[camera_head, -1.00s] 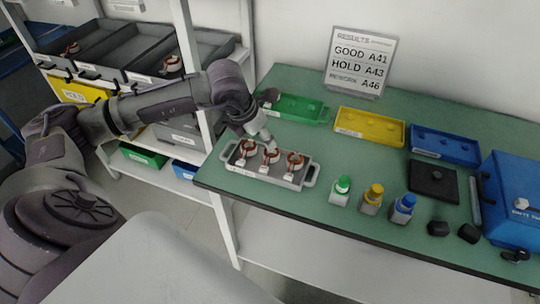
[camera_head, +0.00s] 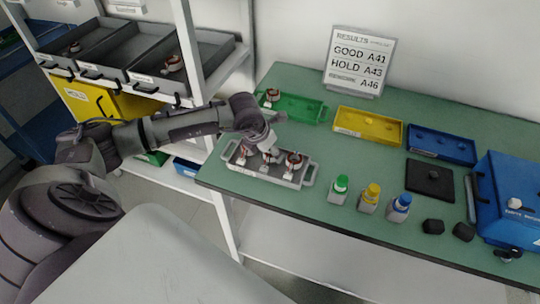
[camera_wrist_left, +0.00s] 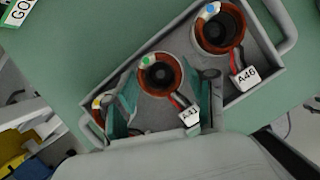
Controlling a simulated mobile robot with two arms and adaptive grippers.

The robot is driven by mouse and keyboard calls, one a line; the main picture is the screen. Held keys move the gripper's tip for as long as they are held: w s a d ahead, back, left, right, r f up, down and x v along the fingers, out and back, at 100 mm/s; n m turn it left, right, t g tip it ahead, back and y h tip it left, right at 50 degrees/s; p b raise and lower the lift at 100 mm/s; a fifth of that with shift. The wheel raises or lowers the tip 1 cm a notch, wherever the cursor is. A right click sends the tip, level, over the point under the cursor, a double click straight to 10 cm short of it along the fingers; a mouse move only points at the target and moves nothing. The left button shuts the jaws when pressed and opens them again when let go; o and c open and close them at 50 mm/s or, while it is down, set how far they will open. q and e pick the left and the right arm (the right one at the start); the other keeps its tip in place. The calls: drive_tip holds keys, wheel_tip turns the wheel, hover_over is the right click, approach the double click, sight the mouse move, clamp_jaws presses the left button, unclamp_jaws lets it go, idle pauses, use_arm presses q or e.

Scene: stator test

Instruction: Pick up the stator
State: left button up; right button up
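A grey tray (camera_head: 262,178) with handles stands at the left front of the green table and holds three copper-ringed stators. The right stator (camera_head: 294,161) shows clearly in the head view; the left one (camera_head: 241,153) is partly hidden by my gripper. The stator tagged A46 (camera_wrist_left: 218,27) has a blue dot. My right gripper is not in view.
A green bin (camera_head: 297,109) holding a stator (camera_head: 272,95), a yellow bin (camera_head: 368,127) and a blue bin (camera_head: 441,145) line the back. Several capped bottles (camera_head: 370,197), a black pad (camera_head: 430,179) and a blue box (camera_head: 510,198) are to the right. A shelf rack stands left.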

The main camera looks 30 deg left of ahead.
use_arm(q)
drive_tip(key=c, duration=0.8)
